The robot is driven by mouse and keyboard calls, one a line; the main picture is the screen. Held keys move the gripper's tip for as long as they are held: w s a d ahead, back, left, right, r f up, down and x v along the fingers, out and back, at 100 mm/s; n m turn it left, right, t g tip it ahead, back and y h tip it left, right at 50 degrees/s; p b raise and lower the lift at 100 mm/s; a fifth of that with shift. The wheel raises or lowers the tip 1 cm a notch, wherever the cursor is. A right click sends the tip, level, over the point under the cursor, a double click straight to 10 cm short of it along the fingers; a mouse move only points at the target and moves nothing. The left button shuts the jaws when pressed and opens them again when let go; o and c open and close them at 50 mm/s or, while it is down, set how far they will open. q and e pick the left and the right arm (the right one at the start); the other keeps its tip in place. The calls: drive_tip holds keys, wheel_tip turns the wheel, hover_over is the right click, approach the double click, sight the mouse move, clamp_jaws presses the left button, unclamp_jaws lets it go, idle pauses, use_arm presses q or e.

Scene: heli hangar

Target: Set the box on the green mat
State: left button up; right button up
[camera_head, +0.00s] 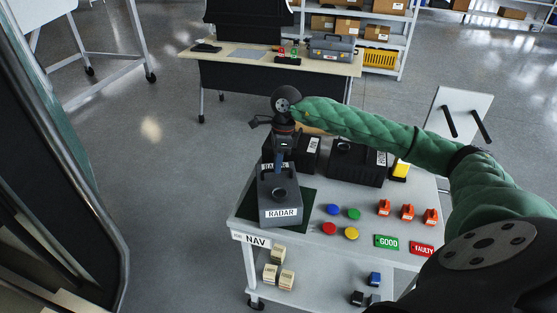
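The box is a dark grey case (280,212) labelled RADAR, with a round black part on top, at the left end of the white cart top. The dark green mat (302,216) shows around and beneath it. The box appears upright over the mat; I cannot tell whether it rests on it or hangs just above. My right gripper (279,166) points down at the box's far upper edge, its arm in a green sleeve reaching across from the right. Its fingertips are small and partly hidden, so its grip is unclear. My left gripper is not in view.
Black cases (357,163) stand behind on the cart. Coloured round buttons (333,209), orange pieces (407,212) and GOOD (386,242) and FAULTY (422,249) plates lie to the right. The lower shelf holds small cream boxes (286,279). A desk (270,58) stands farther back.

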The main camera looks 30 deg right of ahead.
drive_tip(key=o, duration=0.3)
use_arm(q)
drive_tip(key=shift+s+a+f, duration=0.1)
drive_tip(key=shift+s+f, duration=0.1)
use_arm(e)
drive_tip(key=shift+o, duration=0.2)
drive_tip(key=shift+r, duration=0.1)
drive_tip(key=shift+w+d+r, duration=0.1)
drive_tip(key=shift+r, duration=0.25)
use_arm(q)
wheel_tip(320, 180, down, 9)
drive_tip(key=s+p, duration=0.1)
drive_tip(key=p, duration=0.1)
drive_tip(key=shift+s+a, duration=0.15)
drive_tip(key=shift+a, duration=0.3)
use_arm(e)
drive_tip(key=v, duration=1.1)
